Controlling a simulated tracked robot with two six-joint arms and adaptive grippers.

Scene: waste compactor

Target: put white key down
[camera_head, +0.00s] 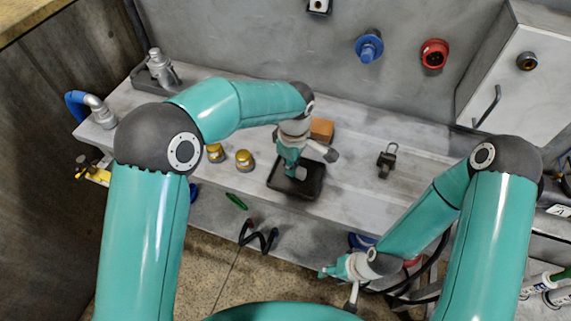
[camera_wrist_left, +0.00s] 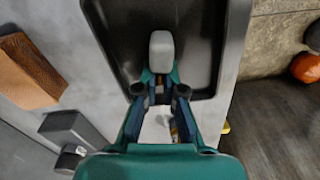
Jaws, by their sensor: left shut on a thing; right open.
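The white key shows as a pale rounded block (camera_wrist_left: 160,50) between the fingertips of my left gripper (camera_wrist_left: 161,85) in the left wrist view. In the head view, the pale key (camera_head: 301,173) is at the tip of my left gripper (camera_head: 292,166), over the black tray (camera_head: 277,187). My left gripper is shut on the key. I cannot tell whether the key touches the tray floor. My right gripper (camera_head: 343,273) is open and empty, in front of the bench and low.
An orange-brown block (camera_head: 322,129) stands just behind the tray. Two brass-coloured cylinders (camera_head: 244,160) are to its left, and a dark padlock-like part (camera_head: 386,160) is to its right. A blue knob (camera_head: 369,47) and a red ring (camera_head: 434,53) are on the back wall. The grey bench (camera_head: 420,150) is clear at right.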

